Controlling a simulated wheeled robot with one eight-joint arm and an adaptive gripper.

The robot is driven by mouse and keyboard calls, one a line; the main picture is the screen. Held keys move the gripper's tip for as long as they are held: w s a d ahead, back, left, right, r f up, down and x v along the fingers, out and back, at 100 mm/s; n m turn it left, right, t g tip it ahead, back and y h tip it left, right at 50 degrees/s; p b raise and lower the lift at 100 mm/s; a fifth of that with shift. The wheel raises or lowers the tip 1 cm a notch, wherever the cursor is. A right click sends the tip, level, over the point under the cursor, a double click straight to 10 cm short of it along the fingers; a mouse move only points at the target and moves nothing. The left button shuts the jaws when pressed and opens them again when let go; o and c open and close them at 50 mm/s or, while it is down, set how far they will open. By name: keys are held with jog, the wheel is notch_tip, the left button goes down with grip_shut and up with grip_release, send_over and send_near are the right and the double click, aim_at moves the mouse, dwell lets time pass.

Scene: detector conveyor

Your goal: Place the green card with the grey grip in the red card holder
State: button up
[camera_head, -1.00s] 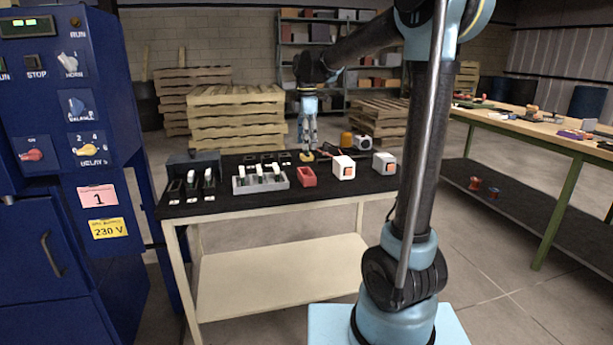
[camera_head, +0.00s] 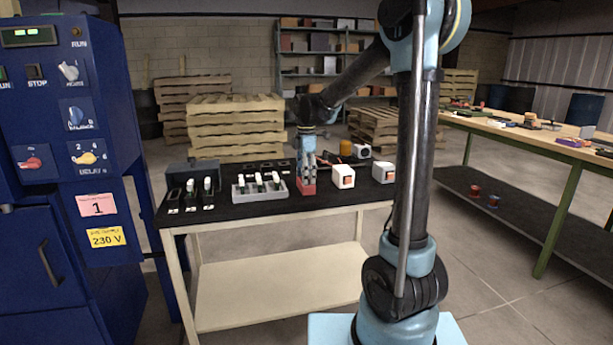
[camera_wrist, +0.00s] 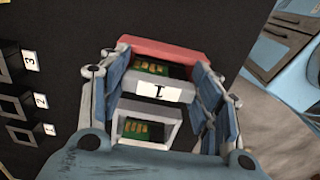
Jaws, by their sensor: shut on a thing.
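My gripper (camera_head: 308,172) is low over the table, right at the red card holder (camera_head: 306,189). In the wrist view my gripper (camera_wrist: 160,92) has its two blue fingers on either side of a pale grey grip with a "1" label (camera_wrist: 158,90), and it is shut on this card. Green card parts (camera_wrist: 152,68) show just beyond the grip, beside the red rim of the holder (camera_wrist: 170,49). The card is at the holder, but I cannot tell how deep it sits. My fingers hide most of the card in the head view.
A grey rack (camera_head: 238,194) with several white-gripped cards stands to the left of the holder. White boxes with orange fronts (camera_head: 344,176) (camera_head: 383,172) stand to the right. Black numbered slots (camera_wrist: 20,107) show at left in the wrist view. The blue cabinet (camera_head: 55,190) is far left.

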jog(key=o, duration=1.1)
jog(key=shift+c, duration=0.2)
notch_tip(320, 180, up, 11)
jog(key=s+d+m, duration=0.5)
jog(key=s+d, duration=0.2)
jog(key=d, duration=0.1)
jog(key=s+d+f+m, duration=0.4)
jog(key=s+f+m, duration=0.1)
jog(key=s+f, duration=0.2)
jog(key=s+d+f+m+t, duration=0.1)
jog(key=s+d+f+m, duration=0.4)
jog(key=s+f, duration=0.2)
jog(key=s+d+f+m+t, duration=0.1)
jog(key=s+d+f+m, duration=0.3)
jog(key=s, duration=0.6)
notch_tip(320, 180, down, 3)
jog(key=shift+s+d+f+m, duration=0.1)
jog(key=shift+s+d+m, duration=0.2)
jog(key=shift+m, duration=0.7)
